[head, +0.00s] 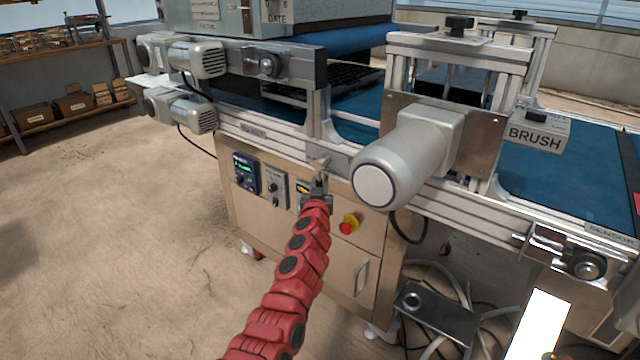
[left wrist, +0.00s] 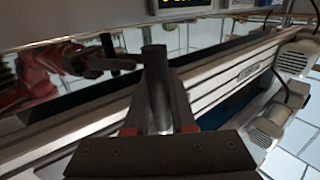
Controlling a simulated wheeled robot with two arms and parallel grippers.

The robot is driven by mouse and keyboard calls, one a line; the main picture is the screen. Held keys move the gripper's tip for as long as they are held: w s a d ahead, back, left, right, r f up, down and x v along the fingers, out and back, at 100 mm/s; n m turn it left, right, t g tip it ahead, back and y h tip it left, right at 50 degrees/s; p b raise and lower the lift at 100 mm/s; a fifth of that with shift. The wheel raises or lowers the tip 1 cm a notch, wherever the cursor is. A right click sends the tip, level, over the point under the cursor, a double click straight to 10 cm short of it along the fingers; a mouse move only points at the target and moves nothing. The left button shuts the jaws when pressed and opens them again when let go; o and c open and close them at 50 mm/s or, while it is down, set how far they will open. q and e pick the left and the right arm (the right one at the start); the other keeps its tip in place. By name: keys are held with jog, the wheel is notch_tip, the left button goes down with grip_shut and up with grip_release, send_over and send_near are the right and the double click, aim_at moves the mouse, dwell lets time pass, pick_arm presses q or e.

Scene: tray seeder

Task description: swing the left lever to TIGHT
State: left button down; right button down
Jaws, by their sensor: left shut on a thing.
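The left lever shows in the head view as a small upright piece (head: 319,163) at the front rail of the conveyor, just above my gripper. In the left wrist view its dark grey round handle (left wrist: 157,85) stands between my fingers. My left gripper (head: 318,186) is shut on this handle, and it also shows in the left wrist view (left wrist: 160,128) with red pads on both sides of the handle. I cannot read any TIGHT mark near the lever. My gripper hides the lever's lower part. My right gripper is in neither view.
A control panel (head: 246,173) with a lit display and a red stop button (head: 347,227) are on the cabinet beside my arm. The brush motor (head: 395,172) juts out close to the right of the gripper. The floor at left is clear.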

pick_arm(q)
jog(key=s+d+n+g+p, duration=0.1)
jog(key=n+p, duration=0.1)
jog(key=p, duration=0.1)
jog(key=s+d+n+g+h+p, duration=0.1)
jog(key=d+n+g+p, duration=0.1)
jog(key=p, duration=0.1)
jog(key=shift+s+p, duration=0.15)
jog(key=shift+p, duration=0.25)
jog(key=c, duration=0.8)
grip_release()
jog(key=shift+o, duration=0.2)
